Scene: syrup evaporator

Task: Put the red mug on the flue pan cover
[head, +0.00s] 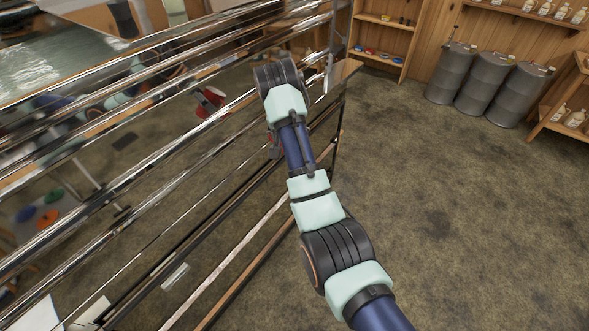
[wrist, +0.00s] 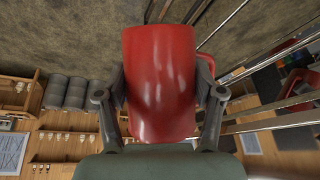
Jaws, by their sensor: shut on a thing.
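The red mug (wrist: 160,75) fills the middle of the wrist view, close to the camera. My gripper (wrist: 161,95) is shut on it, with one dark finger on each side. In the head view my arm hides most of the gripper and mug; a bit of red shows beside the arm. A red shape also shows in the shiny metal to the left, apparently a reflection. The large shiny evaporator (head: 150,105) fills the left of the head view. I cannot tell which part of it is the flue pan cover.
Several grey drums (head: 487,82) stand against the wooden wall at the back right. A wooden shelf (head: 383,22) stands at the back, and another with bottles at the right edge. The stained floor (head: 460,220) right of my arm is clear.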

